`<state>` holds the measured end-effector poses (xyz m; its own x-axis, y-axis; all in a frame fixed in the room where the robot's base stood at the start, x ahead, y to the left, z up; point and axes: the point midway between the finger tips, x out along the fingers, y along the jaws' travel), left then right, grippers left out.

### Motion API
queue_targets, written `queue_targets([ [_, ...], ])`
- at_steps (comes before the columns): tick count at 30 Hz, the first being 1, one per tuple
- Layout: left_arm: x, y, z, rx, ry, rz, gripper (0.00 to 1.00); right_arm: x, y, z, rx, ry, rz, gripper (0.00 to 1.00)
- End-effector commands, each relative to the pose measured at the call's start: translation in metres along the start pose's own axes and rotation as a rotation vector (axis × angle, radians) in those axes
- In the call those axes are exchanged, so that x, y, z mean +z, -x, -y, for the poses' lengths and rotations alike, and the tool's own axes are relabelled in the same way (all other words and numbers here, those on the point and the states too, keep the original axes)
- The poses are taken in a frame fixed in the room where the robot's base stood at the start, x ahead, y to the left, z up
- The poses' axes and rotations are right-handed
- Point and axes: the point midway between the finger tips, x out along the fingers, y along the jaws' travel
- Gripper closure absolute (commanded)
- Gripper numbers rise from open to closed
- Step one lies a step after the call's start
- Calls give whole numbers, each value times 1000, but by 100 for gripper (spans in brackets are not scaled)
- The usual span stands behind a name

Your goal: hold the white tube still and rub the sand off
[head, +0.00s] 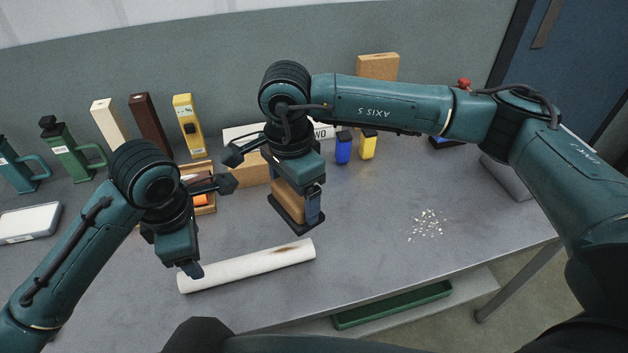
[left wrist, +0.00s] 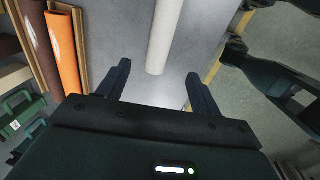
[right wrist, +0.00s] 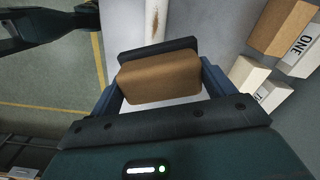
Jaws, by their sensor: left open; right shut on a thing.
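The white tube (head: 235,269) lies on the grey table near its front edge, slightly slanted. A brownish sandy patch (head: 287,249) is on its right part; it also shows in the right wrist view (right wrist: 154,18). My left gripper (head: 190,270) is open above the tube's left end. In the left wrist view the tube (left wrist: 165,40) ends ahead of the spread fingers. My right gripper (head: 300,205) is shut on a tan block with a dark pad (right wrist: 160,78). It holds the block above the table, behind the tube and apart from it.
White bits (head: 426,225) are scattered on the table at the right. A blue bottle (head: 343,147) and a yellow bottle (head: 368,145) stand behind my right gripper. A green tray (head: 393,304) sits below the table's front edge.

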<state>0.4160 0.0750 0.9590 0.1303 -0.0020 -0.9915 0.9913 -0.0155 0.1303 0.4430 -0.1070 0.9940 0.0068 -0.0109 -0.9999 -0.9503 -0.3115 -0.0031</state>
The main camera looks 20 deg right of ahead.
Motion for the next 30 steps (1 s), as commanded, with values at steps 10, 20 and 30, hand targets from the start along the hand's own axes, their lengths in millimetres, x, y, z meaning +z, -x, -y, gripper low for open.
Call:
queue_targets([
  [10,0,0,0,0,0,0,35,32,-6,0,2,-352,10,40],
  [20,1,-26,2,-9,1,4,35,34,-7,0,4,-379,13,40],
  [30,-1,-91,0,-3,1,-3,35,34,-7,0,4,-378,13,40],
])
